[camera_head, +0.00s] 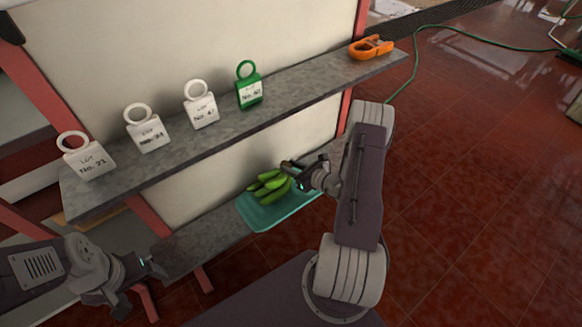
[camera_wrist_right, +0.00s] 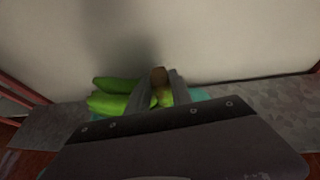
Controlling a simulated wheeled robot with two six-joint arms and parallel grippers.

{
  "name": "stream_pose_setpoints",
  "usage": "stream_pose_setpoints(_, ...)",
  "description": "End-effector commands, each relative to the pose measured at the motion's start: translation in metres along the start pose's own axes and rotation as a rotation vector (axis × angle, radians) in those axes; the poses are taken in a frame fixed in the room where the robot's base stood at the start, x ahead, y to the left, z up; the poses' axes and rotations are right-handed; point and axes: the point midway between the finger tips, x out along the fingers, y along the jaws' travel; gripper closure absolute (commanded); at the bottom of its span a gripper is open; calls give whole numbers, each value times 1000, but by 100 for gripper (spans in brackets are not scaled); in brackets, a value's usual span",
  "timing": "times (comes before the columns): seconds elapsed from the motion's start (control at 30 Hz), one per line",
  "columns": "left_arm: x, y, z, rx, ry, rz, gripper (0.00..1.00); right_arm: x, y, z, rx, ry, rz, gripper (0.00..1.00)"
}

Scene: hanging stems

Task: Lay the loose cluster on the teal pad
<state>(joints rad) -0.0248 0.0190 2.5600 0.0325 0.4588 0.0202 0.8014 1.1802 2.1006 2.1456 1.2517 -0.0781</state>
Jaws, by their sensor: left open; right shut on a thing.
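The loose cluster is a bunch of green bananas (camera_head: 270,187), over the teal pad (camera_head: 262,217) on the lower shelf. I cannot tell for sure whether its underside touches the pad. My right gripper (camera_head: 292,168) is shut on the cluster's stem end. In the right wrist view the brown stem end (camera_wrist_right: 159,76) sits between the fingers, with green fruit (camera_wrist_right: 112,92) to the left and a strip of the teal pad (camera_wrist_right: 199,95) behind. My left gripper (camera_head: 140,286) is open and empty at lower left, apart from the cluster.
The upper grey shelf (camera_head: 225,127) holds white lot tags (camera_head: 148,132), a green lot tag (camera_head: 249,90) and an orange clamp-like tool (camera_head: 371,47). A pale panel (camera_head: 200,40) stands behind. A green hose (camera_head: 480,32) lies on the red tiled floor.

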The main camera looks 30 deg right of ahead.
Motion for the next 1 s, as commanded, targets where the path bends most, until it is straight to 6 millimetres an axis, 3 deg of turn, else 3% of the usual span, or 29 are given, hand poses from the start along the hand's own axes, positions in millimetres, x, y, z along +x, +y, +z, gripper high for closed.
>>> stream_pose_setpoints(0.4, 6, 0, 1, 0, 0, 0, 20, 3, -1, -6, 0, -4, 0, 100)
stream_pose_setpoints(0.43, 6, 0, 1, 0, 0, 0, 20, 3, -1, -6, 0, -4, 0, 68)
stream_pose_setpoints(0.5, 6, 0, 1, 0, 0, 0, 20, 3, -1, -6, 0, -4, 0, 49)
stream_pose_setpoints(0.83, 4, 0, 0, 0, 0, 0, 20, 1, 0, -7, 1, 3, 0, 48)
stream_pose_setpoints(1.0, -12, 0, -1, 0, 0, 0, 20, -30, -2, -3, 6, 1, -6, 48)
